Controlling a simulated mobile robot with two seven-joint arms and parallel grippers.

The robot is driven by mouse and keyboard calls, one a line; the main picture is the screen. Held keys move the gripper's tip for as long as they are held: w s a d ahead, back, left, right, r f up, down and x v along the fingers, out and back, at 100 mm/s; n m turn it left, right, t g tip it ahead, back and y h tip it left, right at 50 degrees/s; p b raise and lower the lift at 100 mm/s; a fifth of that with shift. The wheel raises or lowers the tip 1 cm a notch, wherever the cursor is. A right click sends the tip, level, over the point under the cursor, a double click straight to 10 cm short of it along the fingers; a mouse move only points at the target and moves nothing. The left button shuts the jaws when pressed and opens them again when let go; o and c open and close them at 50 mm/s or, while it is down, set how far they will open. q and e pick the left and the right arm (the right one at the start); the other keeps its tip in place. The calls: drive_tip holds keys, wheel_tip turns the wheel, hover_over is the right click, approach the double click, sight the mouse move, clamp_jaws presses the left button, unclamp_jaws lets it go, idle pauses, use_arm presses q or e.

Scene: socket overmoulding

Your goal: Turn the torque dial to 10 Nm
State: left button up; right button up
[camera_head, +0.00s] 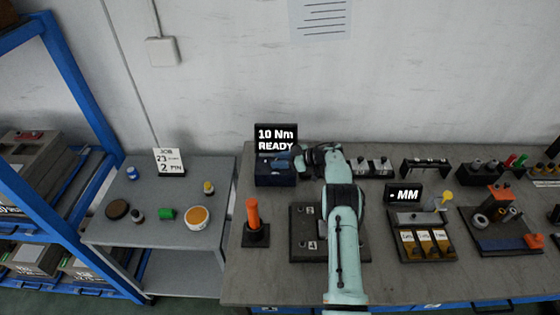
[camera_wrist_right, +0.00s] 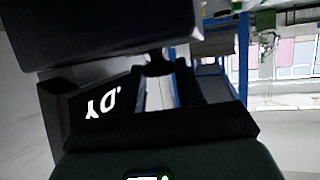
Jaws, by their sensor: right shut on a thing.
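The torque unit (camera_head: 275,177) is a dark blue block at the back left of the bench. Its black display (camera_head: 276,138) reads "10 Nm READY". My right gripper (camera_head: 297,158) reaches over the bench to the right side of this unit and is shut on the torque dial, which the gripper and wrist hide in the head view. In the right wrist view the display (camera_wrist_right: 102,105) shows turned over, with only its last letters in sight, and dark gripper parts fill much of the picture. My left gripper is in neither view.
An orange-handled tool (camera_head: 253,215) stands in a black holder in front of the unit. A dark plate (camera_head: 302,246) lies under my right arm. Racks and a "MM" display (camera_head: 404,194) stand to the right. A side table (camera_head: 150,235) holds small parts and a job card (camera_head: 169,161).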

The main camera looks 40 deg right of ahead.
drive_tip(key=shift+r, duration=0.1)
idle(0.3)
drive_tip(key=o, duration=1)
drive_tip(key=shift+c, duration=0.2)
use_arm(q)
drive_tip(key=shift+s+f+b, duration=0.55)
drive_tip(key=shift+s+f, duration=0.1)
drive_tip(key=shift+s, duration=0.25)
use_arm(e)
drive_tip(key=v, duration=1.3)
drive_tip(key=shift+o, duration=0.2)
drive_tip(key=shift+s+d, duration=0.1)
